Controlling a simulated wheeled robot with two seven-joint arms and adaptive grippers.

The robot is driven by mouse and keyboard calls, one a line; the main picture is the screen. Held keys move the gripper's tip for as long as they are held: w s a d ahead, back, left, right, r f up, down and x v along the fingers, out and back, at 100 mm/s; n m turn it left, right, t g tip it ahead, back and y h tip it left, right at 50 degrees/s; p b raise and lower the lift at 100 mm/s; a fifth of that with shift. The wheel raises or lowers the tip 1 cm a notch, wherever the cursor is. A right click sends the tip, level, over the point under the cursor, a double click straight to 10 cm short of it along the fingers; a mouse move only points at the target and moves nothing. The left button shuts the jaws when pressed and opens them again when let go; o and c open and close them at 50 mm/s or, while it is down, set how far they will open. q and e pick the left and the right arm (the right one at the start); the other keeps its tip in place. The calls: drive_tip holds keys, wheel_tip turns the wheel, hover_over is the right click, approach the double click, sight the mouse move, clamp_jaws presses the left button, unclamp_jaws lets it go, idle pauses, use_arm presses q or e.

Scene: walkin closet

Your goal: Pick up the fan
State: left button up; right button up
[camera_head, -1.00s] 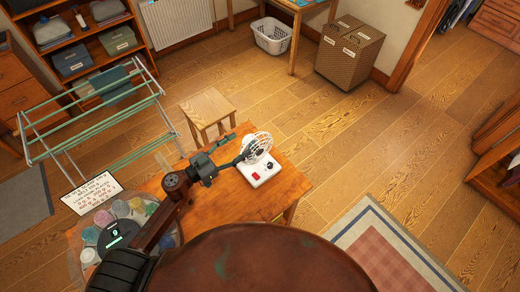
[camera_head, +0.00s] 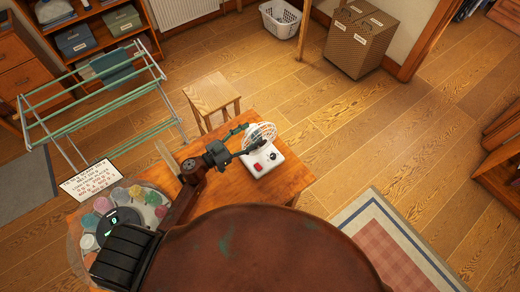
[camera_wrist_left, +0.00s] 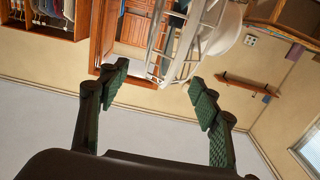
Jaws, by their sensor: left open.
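The fan (camera_head: 258,160) is white, with a round wire cage on a square base bearing a red switch. It stands upright near the back right part of the wooden table (camera_head: 285,183). My left gripper (camera_head: 242,141) is open, just left of the fan's cage at about cage height. In the left wrist view, the open green-padded fingers (camera_wrist_left: 157,87) have the fan's wire cage (camera_wrist_left: 188,45) ahead of them, towards the right finger. I cannot tell whether a finger touches the cage. My right gripper is not in view.
A rotating rack of coloured jars (camera_head: 150,197) and a text card (camera_head: 88,180) are at the table's left. A wooden stool (camera_head: 211,93) stands behind the table. A green drying rack (camera_head: 95,105) is at left.

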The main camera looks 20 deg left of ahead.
sight(267, 124)
use_arm(q)
drive_tip(key=x, duration=0.4)
drive_tip(key=shift+w+d, duration=0.3)
drive_tip(key=shift+c, duration=0.4)
clamp_jaws()
drive_tip(key=shift+r, duration=0.25)
